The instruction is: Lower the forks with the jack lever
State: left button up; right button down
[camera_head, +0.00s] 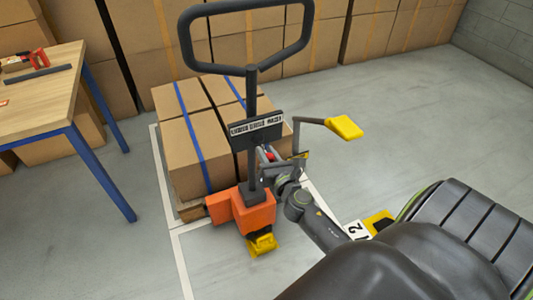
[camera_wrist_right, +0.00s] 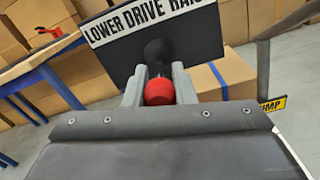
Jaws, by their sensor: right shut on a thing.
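The orange pallet jack (camera_head: 258,213) stands in front of a loaded pallet, with its black loop handle (camera_head: 190,50) upright. A black plate (camera_head: 257,131) on the mast reads LOWER DRIVE RAISE; it also shows in the right wrist view (camera_wrist_right: 205,45). The jack lever ends in a red knob (camera_wrist_right: 159,92) in front of the plate. My right gripper (camera_head: 268,155) is shut on the red knob, one grey finger on each side in the right wrist view (camera_wrist_right: 158,88). The forks are hidden under the load. My left gripper is out of view.
Cartons with blue straps (camera_head: 198,155) sit on the pallet. A yellow pedal (camera_head: 344,127) on a grey bar sticks out right of the mast. A wooden table (camera_head: 45,95) with blue legs stands at left. Stacked cartons line the back; floor at right is clear.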

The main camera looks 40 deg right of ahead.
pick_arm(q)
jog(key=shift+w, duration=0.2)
pick_arm(e)
jog(key=c, duration=1.2)
grip_release()
jog(key=shift+s, duration=0.1)
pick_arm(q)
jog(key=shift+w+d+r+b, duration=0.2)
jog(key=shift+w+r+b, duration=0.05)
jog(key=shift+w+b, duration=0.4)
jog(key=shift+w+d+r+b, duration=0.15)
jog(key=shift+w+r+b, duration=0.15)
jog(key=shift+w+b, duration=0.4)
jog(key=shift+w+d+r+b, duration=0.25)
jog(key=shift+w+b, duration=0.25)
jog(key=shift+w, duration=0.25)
pick_arm(e)
jog(key=v, duration=1.7)
jog(key=shift+a, duration=0.1)
